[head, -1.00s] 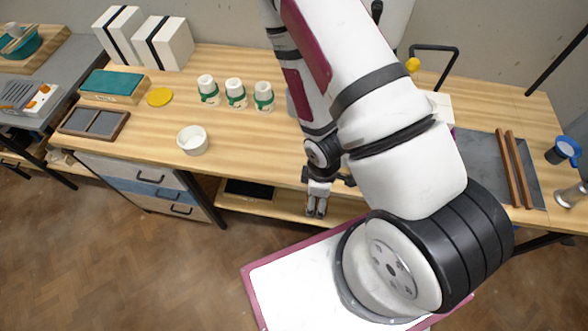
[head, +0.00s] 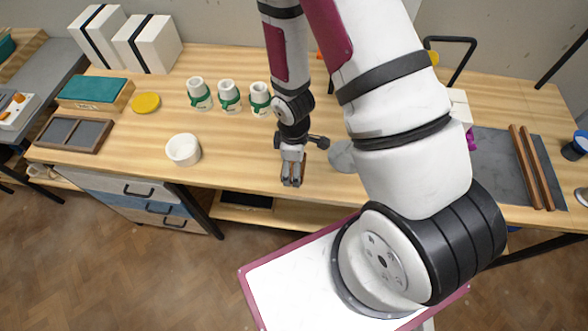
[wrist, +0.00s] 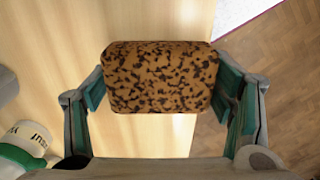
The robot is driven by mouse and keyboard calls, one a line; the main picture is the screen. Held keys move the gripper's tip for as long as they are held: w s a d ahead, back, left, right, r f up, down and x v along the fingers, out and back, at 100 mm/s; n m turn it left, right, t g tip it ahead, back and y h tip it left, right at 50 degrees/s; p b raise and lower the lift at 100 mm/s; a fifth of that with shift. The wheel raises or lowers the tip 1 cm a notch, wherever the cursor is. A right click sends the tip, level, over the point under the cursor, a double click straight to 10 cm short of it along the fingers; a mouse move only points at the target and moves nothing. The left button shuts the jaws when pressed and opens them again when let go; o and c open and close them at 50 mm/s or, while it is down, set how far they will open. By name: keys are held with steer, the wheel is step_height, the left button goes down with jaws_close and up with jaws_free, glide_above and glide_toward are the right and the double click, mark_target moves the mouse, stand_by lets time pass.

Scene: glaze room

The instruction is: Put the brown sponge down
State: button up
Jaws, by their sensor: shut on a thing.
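The brown sponge (wrist: 160,72), speckled with dark spots, sits between the two green-padded fingers of my gripper (wrist: 162,88) in the wrist view. The fingers press on its left and right sides. Pale wood of the worktop shows behind it, with the table edge and floor to the right. In the head view my gripper (head: 292,181) points down at the front part of the wooden table (head: 235,165). The sponge is mostly hidden there, and its height above the wood is hard to tell.
A white bowl (head: 184,150) stands left of my gripper. Several white-and-green bottles stand behind it, one also in the wrist view (wrist: 28,138). A grey slab (head: 490,165) with wooden sticks lies right. Bare wood lies between bowl and gripper.

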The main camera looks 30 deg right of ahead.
steer(key=shift+f, duration=1.65)
steer(key=o, duration=1.3)
